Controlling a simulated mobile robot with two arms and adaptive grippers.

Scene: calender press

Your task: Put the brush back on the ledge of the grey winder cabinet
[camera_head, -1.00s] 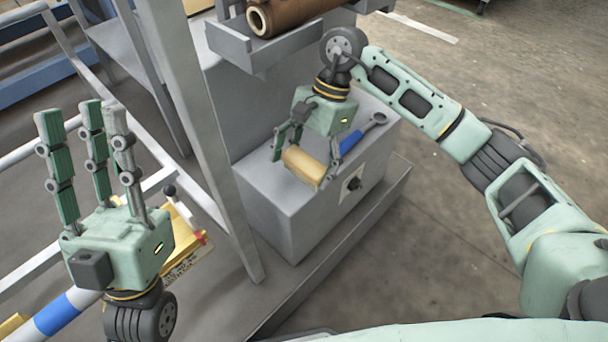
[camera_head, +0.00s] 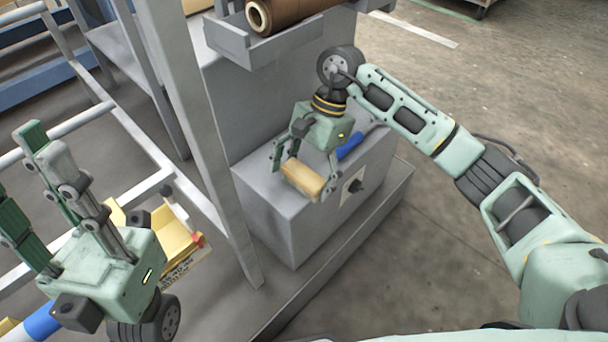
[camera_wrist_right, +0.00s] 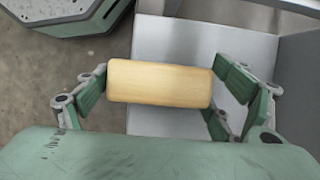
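The brush (camera_head: 303,178) shows as a pale wooden block over the front part of the grey cabinet's ledge (camera_head: 262,184). My right gripper (camera_head: 305,168) is shut on it, with finger pads at both ends. In the right wrist view the brush (camera_wrist_right: 160,84) lies level between the fingers, and its bristles are hidden. I cannot tell whether it touches the ledge or hangs just above it. My left gripper (camera_head: 28,168) is open and empty at the left, fingers pointing up, away from the cabinet.
A blue-handled tool (camera_head: 349,147) lies on the ledge behind my right gripper, partly hidden. A dark knob (camera_head: 356,187) is on the cabinet front. A grey upright post (camera_head: 205,150) stands left of it. A brown roll (camera_head: 285,12) is above. Floor at right is clear.

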